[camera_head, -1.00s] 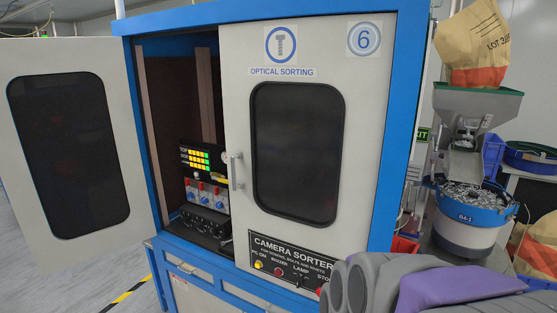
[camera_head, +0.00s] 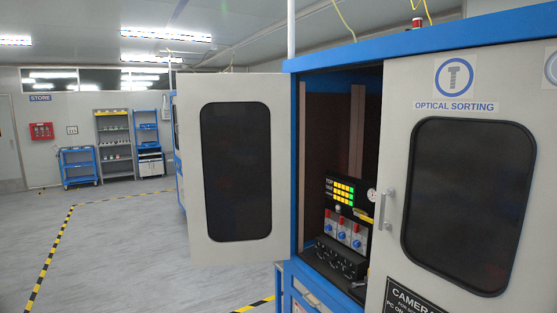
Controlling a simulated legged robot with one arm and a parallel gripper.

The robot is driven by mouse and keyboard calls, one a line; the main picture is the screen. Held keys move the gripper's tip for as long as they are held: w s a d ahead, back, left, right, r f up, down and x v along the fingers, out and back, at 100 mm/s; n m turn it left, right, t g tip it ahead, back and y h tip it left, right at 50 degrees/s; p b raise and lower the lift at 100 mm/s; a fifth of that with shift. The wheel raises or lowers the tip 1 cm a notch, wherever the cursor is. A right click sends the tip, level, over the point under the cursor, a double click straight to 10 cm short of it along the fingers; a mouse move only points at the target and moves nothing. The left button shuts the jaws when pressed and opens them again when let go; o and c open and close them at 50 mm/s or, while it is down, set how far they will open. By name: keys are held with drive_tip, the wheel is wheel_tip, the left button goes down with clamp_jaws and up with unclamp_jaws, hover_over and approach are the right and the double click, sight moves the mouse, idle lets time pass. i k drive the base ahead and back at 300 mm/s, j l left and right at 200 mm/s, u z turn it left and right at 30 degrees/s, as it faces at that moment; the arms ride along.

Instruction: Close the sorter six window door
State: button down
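The camera sorter is a blue-framed cabinet (camera_head: 330,66) at the right of the head view. Its left window door (camera_head: 188,152), pale with a dark rounded window (camera_head: 236,172), stands swung open to the left. The right window door (camera_head: 397,120) is shut, with a handle (camera_head: 384,209) on its left edge and an "OPTICAL SORTING" label. Part of a round sign shows at the right picture edge; its number is cut off. My gripper is not in view.
Open grey floor (camera_head: 130,250) lies left of the open door, with yellow-black tape lines (camera_head: 52,255). Blue carts (camera_head: 78,166) and a shelf (camera_head: 115,145) stand by the far wall. Another blue-framed machine (camera_head: 178,150) shows behind the open door.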

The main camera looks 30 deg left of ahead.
sight(235, 128)
drive_tip(key=i+j+z, duration=0.1)
drive_tip(key=j, duration=0.4)
drive_tip(key=i+j+z, duration=0.1)
drive_tip(key=j, duration=0.4)
drive_tip(key=i+j+z, duration=0.1)
drive_tip(key=j, duration=0.45)
drive_tip(key=i+j+z, duration=0.1)
drive_tip(key=j, duration=0.45)
drive_tip(key=j+z, duration=0.2)
drive_tip(key=j, duration=0.45)
drive_tip(key=j+z, duration=0.2)
drive_tip(key=j, duration=0.5)
drive_tip(key=j+z, duration=0.2)
drive_tip(key=j, duration=0.5)
drive_tip(key=j+z, duration=0.2)
drive_tip(key=j, duration=0.45)
drive_tip(key=k+j+z, duration=0.15)
drive_tip(key=j, duration=0.5)
drive_tip(key=k+j+z, duration=0.2)
drive_tip(key=j, duration=0.4)
drive_tip(key=k+j+z, duration=0.2)
drive_tip(key=j, duration=0.45)
drive_tip(key=k+j+z, duration=0.2)
drive_tip(key=j, duration=0.35)
drive_tip(key=k+j, duration=0.15)
drive_tip(key=j, duration=0.2)
drive_tip(key=k+j+u, duration=0.2)
drive_tip(key=k+u, duration=0.15)
